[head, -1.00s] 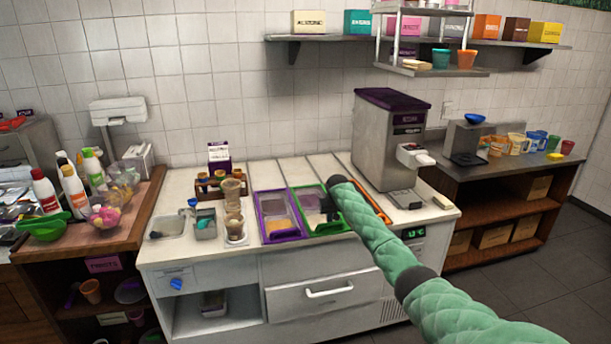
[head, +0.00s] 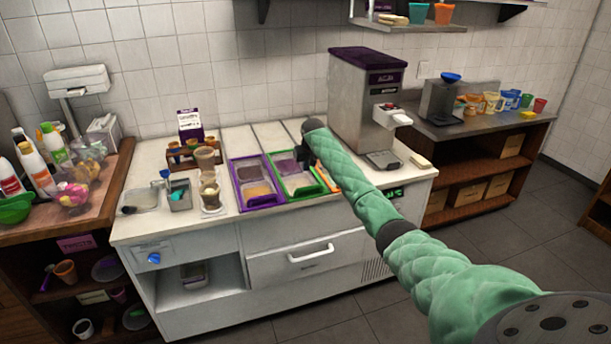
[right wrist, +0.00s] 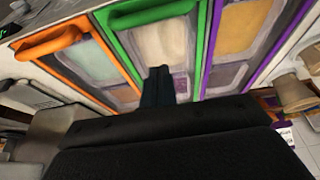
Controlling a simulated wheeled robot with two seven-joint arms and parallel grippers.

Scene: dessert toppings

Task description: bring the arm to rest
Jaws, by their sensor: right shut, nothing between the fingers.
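My right arm reaches in from the lower right in the head view, in a green quilted sleeve. Its dark gripper (head: 305,156) is over the back of the green-rimmed tray (head: 299,197) and is partly hidden by the arm. In the right wrist view, the gripper's dark fingers (right wrist: 158,85) are together with nothing between them, and the green-rimmed tray (right wrist: 112,38) lies beyond them. The purple-rimmed tray (head: 241,206) is to its left and the orange-rimmed tray (head: 324,178) to its right, partly covered by the arm. My left gripper is not in view.
A grey dispenser machine (head: 357,100) stands close to the right of the gripper on the white counter (head: 140,228). Glass jars (head: 209,190) and a wooden cup rack (head: 186,153) stand left of the trays. A wall shelf (head: 405,22) hangs above the machine.

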